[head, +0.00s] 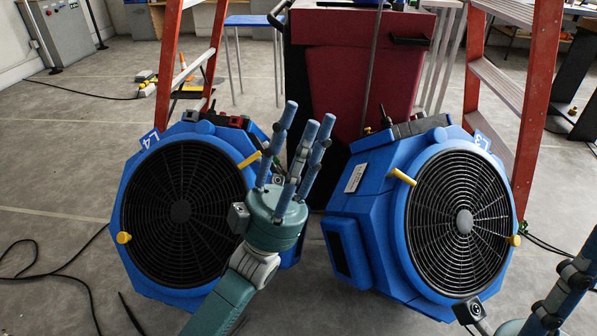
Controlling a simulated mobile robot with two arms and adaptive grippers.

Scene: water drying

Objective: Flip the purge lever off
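Two blue drying fans stand side by side, the left fan (136,200) marked L4 and the right fan (385,190) marked L3. A yellow lever (249,159) sticks out at the upper right of the left fan's grille. Another yellow lever (404,177) sits at the upper left of the right fan's grille. I cannot tell which one is the purge lever. My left gripper (308,116) points up between the fans, fingers spread and empty, just right of the left fan's lever; contact is unclear. My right gripper (566,285) is partly cut off at the lower right.
Yellow knobs sit on the left fan's left edge (123,237) and the right fan's right edge (514,240). A dark red bin (365,75) stands behind, between orange ladder legs (168,60) (541,90). A black cable (50,258) lies on the floor at left.

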